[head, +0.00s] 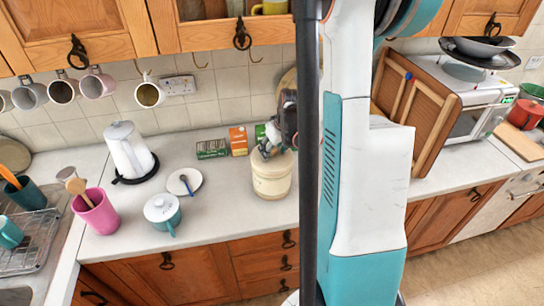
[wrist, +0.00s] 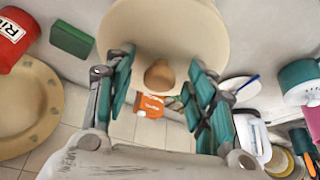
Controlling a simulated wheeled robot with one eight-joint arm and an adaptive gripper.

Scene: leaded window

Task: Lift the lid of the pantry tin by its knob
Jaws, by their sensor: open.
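The pantry tin (head: 272,180) is a cream cylinder standing on the counter behind my upright column. Its pale lid (wrist: 165,25) fills the top of the wrist view, with a brown rounded knob (wrist: 159,76) at its middle. My gripper (head: 273,151) is over the tin's top, pointing down. In the wrist view my gripper (wrist: 160,68) is open, its teal-padded fingers on either side of the knob with space on both sides. Nothing is held.
Small boxes, one orange (head: 238,140) and one dark green (head: 211,149), stand left of the tin near the wall. A lidded teal pot (head: 163,213), a white saucer (head: 184,182) and a white kettle (head: 129,152) stand further left.

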